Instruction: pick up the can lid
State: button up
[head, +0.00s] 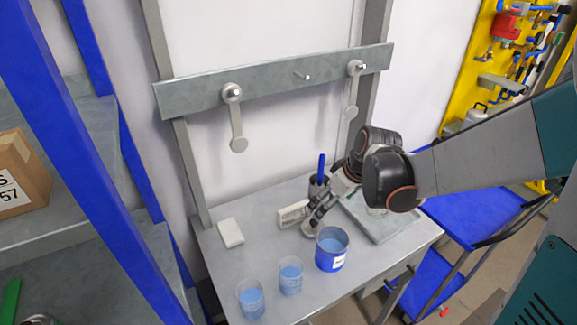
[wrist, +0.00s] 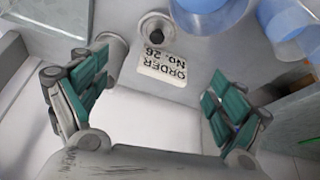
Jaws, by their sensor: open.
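A small round grey disk with a dark knob, which looks like the can lid (wrist: 157,34), lies on the bench at the top middle of the wrist view. In the head view the lid (head: 308,231) is partly hidden by my gripper. My gripper (wrist: 155,82) is open, with nothing between its fingers. In the head view my gripper (head: 317,217) hangs low over the bench beside the lid. A blue can (head: 332,250) with blue contents stands just right of and nearer than the lid. It also shows in the wrist view (wrist: 202,16).
An order card (wrist: 163,68) stands close to the lid. Two beakers of blue liquid (head: 251,298) (head: 290,277), a white block (head: 230,232) and a blue marker (head: 321,168) in a cup are on the bench. A grey rail (head: 275,80) with hanging paddles is behind; a tray (head: 395,228) lies right.

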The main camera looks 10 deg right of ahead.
jog(key=w+f, duration=0.1)
jog(key=f, duration=0.1)
jog(key=b, duration=0.2)
send_near(315, 222)
jog(key=shift+n, duration=0.3)
jog(key=x, duration=0.5)
jog(key=shift+w+a, duration=0.1)
jog(key=shift+w, duration=0.25)
jog(key=shift+b+x, duration=0.75)
jog(key=shift+x, duration=1.85)
jog(key=shift+s, duration=0.25)
jog(key=c, duration=0.9)
